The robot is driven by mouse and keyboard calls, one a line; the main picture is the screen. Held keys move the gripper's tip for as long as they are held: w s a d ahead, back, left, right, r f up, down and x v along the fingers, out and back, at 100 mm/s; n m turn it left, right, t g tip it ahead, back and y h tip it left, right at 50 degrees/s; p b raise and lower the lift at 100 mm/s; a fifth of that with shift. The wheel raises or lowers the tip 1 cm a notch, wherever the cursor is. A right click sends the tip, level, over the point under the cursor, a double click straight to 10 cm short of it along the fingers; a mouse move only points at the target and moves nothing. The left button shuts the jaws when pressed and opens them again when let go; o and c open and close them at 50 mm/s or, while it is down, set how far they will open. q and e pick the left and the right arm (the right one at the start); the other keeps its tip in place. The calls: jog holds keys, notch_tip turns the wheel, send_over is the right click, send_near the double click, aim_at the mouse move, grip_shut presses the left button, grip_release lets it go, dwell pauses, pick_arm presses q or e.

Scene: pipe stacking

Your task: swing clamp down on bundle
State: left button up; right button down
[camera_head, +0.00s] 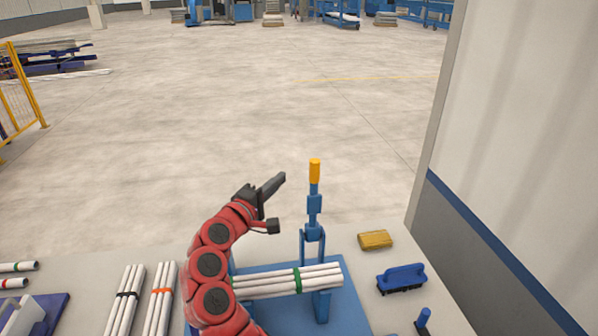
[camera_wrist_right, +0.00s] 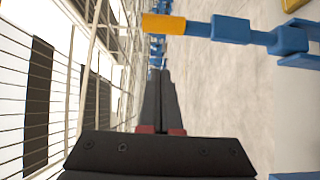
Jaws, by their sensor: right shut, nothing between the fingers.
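The clamp (camera_head: 314,205) is a blue arm with an orange grip (camera_head: 315,171), standing upright above a blue base (camera_head: 348,313). The clamp arm also shows in the right wrist view (camera_wrist_right: 232,29), crossing the upper right. The bundle (camera_head: 285,280) of white pipes with a green band lies across the base, partly behind my right arm. My right gripper (camera_head: 282,177) is shut and empty, in the air to the left of the orange grip and apart from it. In the right wrist view its dark fingers (camera_wrist_right: 159,75) are together. My left gripper is not in view.
A yellow block (camera_head: 375,240) and a blue-handled brush (camera_head: 402,278) lie to the right. A wall (camera_head: 520,130) stands close on the right.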

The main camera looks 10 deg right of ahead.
jog(key=w+d+p, duration=0.1)
jog(key=w+d, duration=0.2)
jog(key=d, duration=0.4)
jog(key=shift+w+p, duration=0.3)
jog(key=shift+p, duration=0.05)
jog(key=shift+f, duration=0.1)
dwell(0.5)
